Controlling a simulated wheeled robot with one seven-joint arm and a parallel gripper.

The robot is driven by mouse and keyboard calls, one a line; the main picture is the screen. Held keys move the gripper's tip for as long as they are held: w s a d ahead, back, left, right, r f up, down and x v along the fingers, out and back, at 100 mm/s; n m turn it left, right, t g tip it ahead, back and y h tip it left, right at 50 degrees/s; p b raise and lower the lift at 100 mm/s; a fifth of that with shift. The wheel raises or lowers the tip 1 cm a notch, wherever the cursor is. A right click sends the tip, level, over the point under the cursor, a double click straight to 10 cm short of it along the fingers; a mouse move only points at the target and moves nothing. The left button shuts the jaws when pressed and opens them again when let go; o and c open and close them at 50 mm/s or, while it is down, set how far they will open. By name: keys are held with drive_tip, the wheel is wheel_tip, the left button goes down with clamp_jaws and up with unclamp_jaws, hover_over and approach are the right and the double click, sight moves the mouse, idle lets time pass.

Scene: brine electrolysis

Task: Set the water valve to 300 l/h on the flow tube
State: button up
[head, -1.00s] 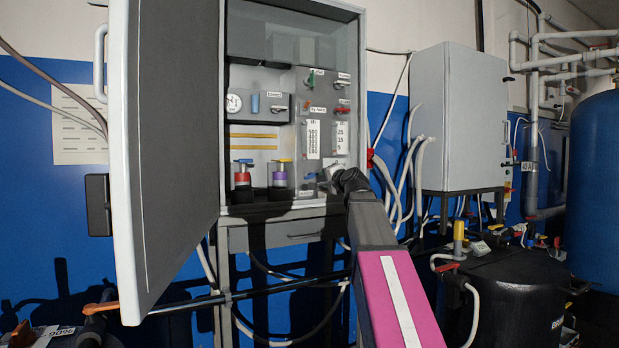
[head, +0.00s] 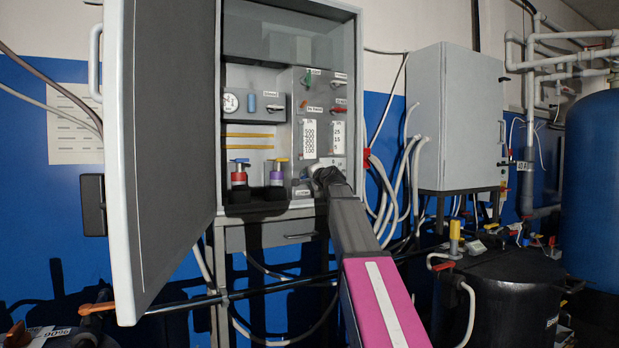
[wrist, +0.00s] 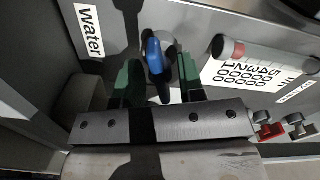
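The water valve's blue handle (wrist: 154,54) shows in the wrist view, next to the "Water" label (wrist: 90,31). My gripper (wrist: 158,82) has its two dark green fingers apart, one on each side of the handle.
The open cabinet door (head: 165,150) stands on the left. A second tube (head: 338,137) with a smaller scale is right of the flow tube. Red and purple dosing units (head: 239,174) stand at the left in the cabinet. A drawer (head: 270,235) is below.

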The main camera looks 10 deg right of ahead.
drive_tip(key=shift+c, duration=0.3)
clamp_jaws()
drive_tip(key=shift+n, duration=0.4)
drive_tip(key=n, duration=0.3)
drive_tip(key=shift+n, duration=2)
drive_tip(key=shift+o, duration=0.3)
unclamp_jaws()
